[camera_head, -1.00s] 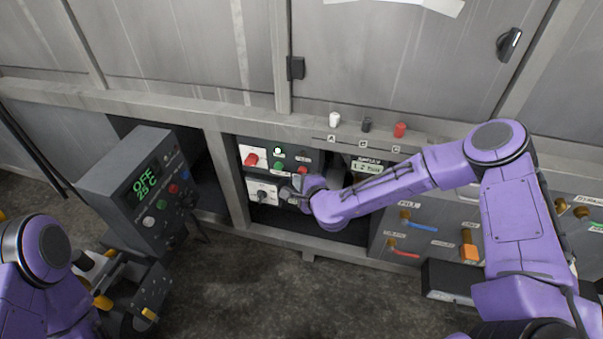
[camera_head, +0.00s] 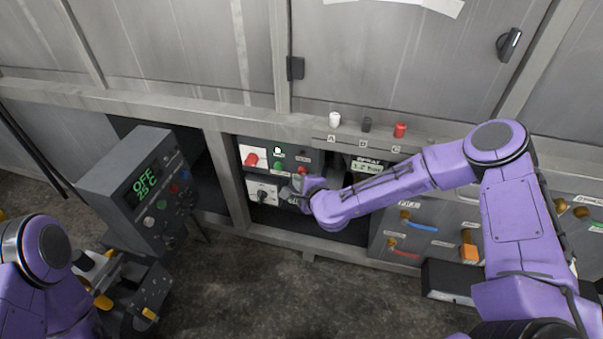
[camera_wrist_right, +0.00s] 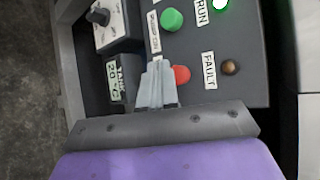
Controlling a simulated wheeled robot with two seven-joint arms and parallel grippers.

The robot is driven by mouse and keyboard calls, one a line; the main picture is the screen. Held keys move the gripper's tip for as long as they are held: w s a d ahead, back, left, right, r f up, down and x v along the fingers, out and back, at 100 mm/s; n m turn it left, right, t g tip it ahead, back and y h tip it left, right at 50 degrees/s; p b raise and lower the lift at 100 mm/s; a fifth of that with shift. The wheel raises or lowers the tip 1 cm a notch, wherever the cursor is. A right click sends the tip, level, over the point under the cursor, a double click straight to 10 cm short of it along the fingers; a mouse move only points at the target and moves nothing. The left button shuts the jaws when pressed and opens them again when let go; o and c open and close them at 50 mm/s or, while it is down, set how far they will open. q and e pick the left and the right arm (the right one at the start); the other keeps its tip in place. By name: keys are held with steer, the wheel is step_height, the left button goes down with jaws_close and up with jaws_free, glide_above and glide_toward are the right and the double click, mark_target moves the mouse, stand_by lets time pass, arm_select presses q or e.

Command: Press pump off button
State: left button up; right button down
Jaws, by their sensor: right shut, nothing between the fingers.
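The dark pump panel (camera_head: 289,154) sits in the machine's lower opening. It carries a red button (camera_head: 302,170), a green button (camera_head: 278,165) and a lit lamp (camera_head: 277,150). In the right wrist view the red button (camera_wrist_right: 182,74) lies just right of my right gripper's fingertips (camera_wrist_right: 158,70); the lamp marked RUN (camera_wrist_right: 220,4) glows and the FAULT lamp (camera_wrist_right: 229,67) is dull. My right gripper (camera_head: 296,183) is shut and empty, just below the red button in the head view. I cannot tell whether it touches. My left gripper is not in view.
A white panel with a red switch (camera_head: 251,160) and one with a dark knob (camera_head: 262,195) are left of the gripper. A frame post (camera_head: 228,180) edges the opening. Valves (camera_head: 404,216) sit at right.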

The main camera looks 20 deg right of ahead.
steer(key=shift+w+d, duration=0.1)
steer(key=shift+w, duration=0.05)
steer(key=shift+w+d, duration=0.15)
steer(key=shift+w, duration=0.05)
stand_by(0.3)
steer(key=shift+w+d, duration=0.3)
steer(key=shift+w, duration=0.15)
stand_by(0.8)
steer(key=shift+s+a, duration=0.1)
steer(key=shift+s, duration=0.05)
steer(key=shift+s+a, duration=0.45)
steer(key=shift+s, duration=0.2)
steer(key=s+a, duration=0.2)
steer(key=s, duration=0.2)
steer(key=shift+s+a, duration=0.1)
steer(key=shift+a, duration=0.3)
stand_by(0.6)
